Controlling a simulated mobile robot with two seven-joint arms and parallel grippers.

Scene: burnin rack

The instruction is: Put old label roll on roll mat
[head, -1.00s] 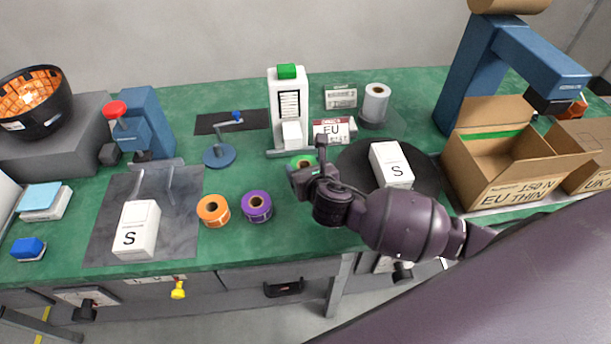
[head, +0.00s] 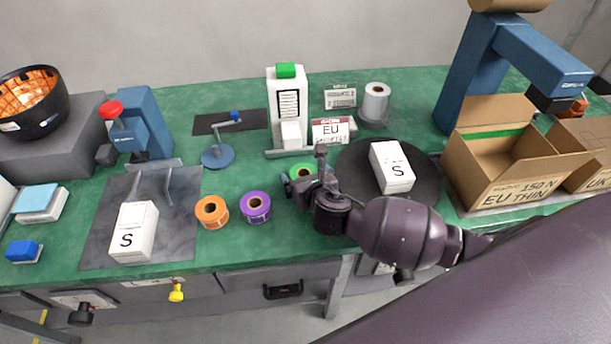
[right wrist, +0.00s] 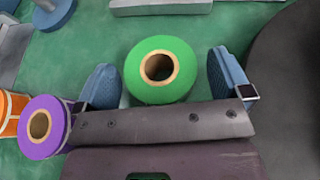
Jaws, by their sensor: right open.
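A green label roll (head: 302,171) stands on the green bench, partly hidden by my right gripper (head: 303,184) in the head view. In the right wrist view the green roll (right wrist: 160,70), with its brown core, sits between the two blue fingers of my open right gripper (right wrist: 165,78). Gaps show on both sides, wider on the right. A purple roll (head: 255,207) and an orange roll (head: 212,212) stand to the left. A small dark mat (head: 205,124) lies at the back; I cannot tell whether it is the roll mat. My left gripper is not in view.
A round black plate (head: 428,170) with a white box (head: 391,167) is just right of the gripper. A white printer-like unit (head: 288,105) and EU card (head: 331,131) stand behind. A white roll (head: 375,102) is at the back. An open carton (head: 490,180) is farther right.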

